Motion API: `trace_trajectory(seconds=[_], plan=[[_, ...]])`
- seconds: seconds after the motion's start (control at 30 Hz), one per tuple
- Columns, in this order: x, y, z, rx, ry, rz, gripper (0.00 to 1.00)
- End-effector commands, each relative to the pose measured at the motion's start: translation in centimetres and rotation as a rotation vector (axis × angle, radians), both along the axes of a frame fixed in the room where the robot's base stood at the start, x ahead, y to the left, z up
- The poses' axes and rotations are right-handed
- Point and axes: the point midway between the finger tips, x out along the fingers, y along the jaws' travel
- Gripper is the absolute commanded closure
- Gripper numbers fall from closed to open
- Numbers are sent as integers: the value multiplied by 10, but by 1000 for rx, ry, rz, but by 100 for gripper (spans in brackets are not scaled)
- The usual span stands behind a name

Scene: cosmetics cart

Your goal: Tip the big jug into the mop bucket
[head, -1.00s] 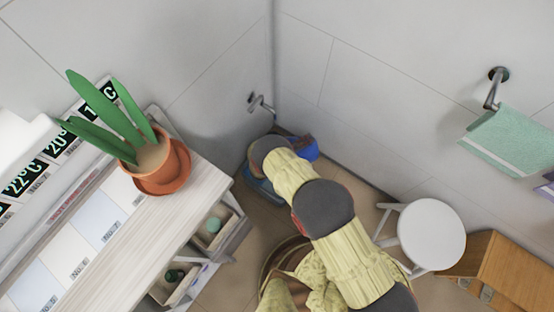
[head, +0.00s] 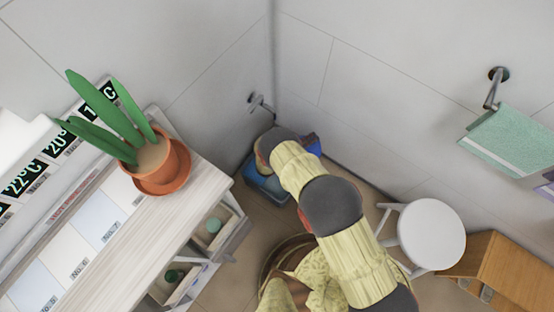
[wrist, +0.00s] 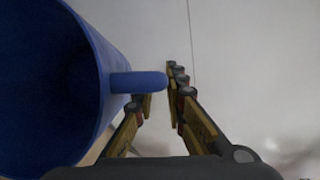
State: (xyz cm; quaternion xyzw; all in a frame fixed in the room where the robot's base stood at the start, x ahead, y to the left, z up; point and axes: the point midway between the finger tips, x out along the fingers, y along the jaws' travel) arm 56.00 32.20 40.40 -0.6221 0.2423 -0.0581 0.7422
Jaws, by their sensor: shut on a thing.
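The big blue jug (wrist: 45,85) fills the left of the wrist view, with its wide mouth and dark interior facing the camera. Its handle (wrist: 138,82) reaches between the fingers of my gripper (wrist: 160,88), which is shut on it. In the head view a small part of the jug (head: 313,146) shows beyond my arm's end, which hides the rest and the gripper. The blue mop bucket (head: 268,188) stands on the floor in the corner, partly under my arm. The jug is close to it; I cannot tell whether anything is flowing.
A pale counter (head: 135,232) with a potted plant (head: 160,165) stands on the left. A white stool (head: 431,233) and a wooden cabinet (head: 505,272) stand on the right. A green towel (head: 512,138) hangs on the right wall. Walls close in behind the bucket.

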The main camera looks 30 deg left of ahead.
Motion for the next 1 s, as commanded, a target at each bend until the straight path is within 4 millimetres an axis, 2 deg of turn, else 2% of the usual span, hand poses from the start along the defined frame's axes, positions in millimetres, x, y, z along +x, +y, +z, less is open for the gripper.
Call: trace_trajectory(seconds=[0.03, 0.17, 0.47, 0.77, 1.0], plan=[[8, -7, 4, 31, 26, -4, 100], [16, -15, 8, 94, 83, -1, 100], [19, -18, 9, 122, 109, 2, 100], [38, -38, -5, 278, 250, 0, 100], [51, -52, -23, 416, 373, 0, 100]])
